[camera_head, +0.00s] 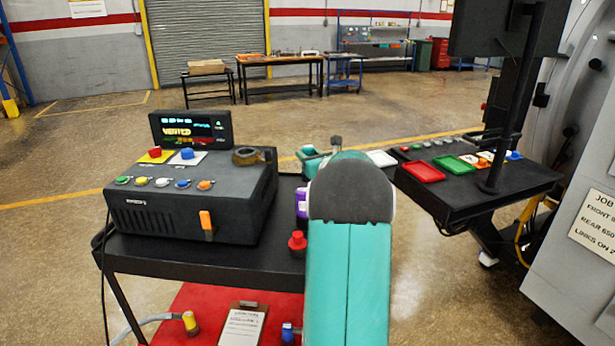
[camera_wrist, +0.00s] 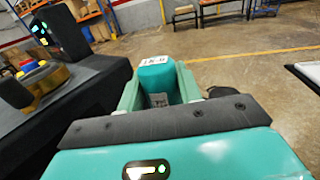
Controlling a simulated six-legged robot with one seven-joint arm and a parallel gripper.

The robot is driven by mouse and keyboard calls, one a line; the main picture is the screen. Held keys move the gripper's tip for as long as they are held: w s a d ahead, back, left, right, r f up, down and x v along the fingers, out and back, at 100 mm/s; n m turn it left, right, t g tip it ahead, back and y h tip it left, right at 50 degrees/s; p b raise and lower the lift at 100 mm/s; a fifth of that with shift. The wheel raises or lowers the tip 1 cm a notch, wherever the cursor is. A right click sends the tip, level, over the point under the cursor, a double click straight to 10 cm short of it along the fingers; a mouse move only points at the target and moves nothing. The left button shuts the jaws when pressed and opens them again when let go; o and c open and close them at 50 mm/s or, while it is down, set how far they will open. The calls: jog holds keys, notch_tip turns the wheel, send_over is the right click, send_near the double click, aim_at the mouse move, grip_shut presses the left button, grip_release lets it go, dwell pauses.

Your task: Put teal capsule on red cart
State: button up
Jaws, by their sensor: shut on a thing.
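The teal capsule (camera_wrist: 155,72), with a white label on its top, sits between the two teal fingers of my gripper (camera_wrist: 159,84) in the wrist view. My gripper is shut on it and holds it beside the black tabletop's edge. In the head view my arm hides most of the gripper and capsule; only some teal parts show past it. A low red surface (camera_head: 185,302), apparently the red cart's deck, shows below the black tabletop in the head view. A clipboard (camera_head: 242,326) and yellow-capped and blue-capped items are on it. My arm hides its right side.
The black table (camera_head: 165,252) holds a control box (camera_head: 190,200) with buttons, a brass ring (camera_head: 250,155), a purple item and a red knob (camera_head: 297,242). A black console with coloured trays (camera_head: 422,172) stands at right, beside the furnace. Open floor lies behind.

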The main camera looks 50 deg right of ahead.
jog(key=shift+f, duration=2.75)
jog(key=o, duration=1.2)
jog(key=shift+c, duration=0.2)
jog(key=shift+s+a+r, duration=0.1)
jog(key=shift+s+a, duration=0.05)
jog(key=shift+s, duration=0.4)
jog(key=v, duration=1.1)
